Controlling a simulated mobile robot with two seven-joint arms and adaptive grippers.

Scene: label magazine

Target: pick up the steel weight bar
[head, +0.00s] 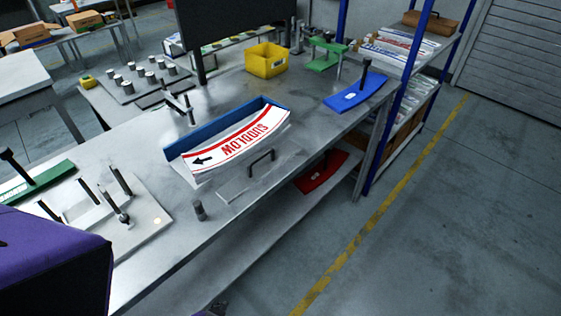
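The steel weight bar (238,190) appears to be the flat grey metal piece with a dark loop handle (261,159). It lies on the metal workbench (162,261) near its front edge, in the head view. Just behind it is a blue label magazine (271,101) holding a curved stack of white labels (232,147) with red print and a black arrow. Nothing visibly covers the bar's handle. Neither of my grippers can be made out in this view.
A small dark cylinder (199,210) stands left of the bar. A plate with upright pins (150,225) is further left. A yellow bin (267,60), a green clamp-like fixture (325,54) and a blue plate (355,93) are further back. A red piece (322,174) lies on the lower shelf.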

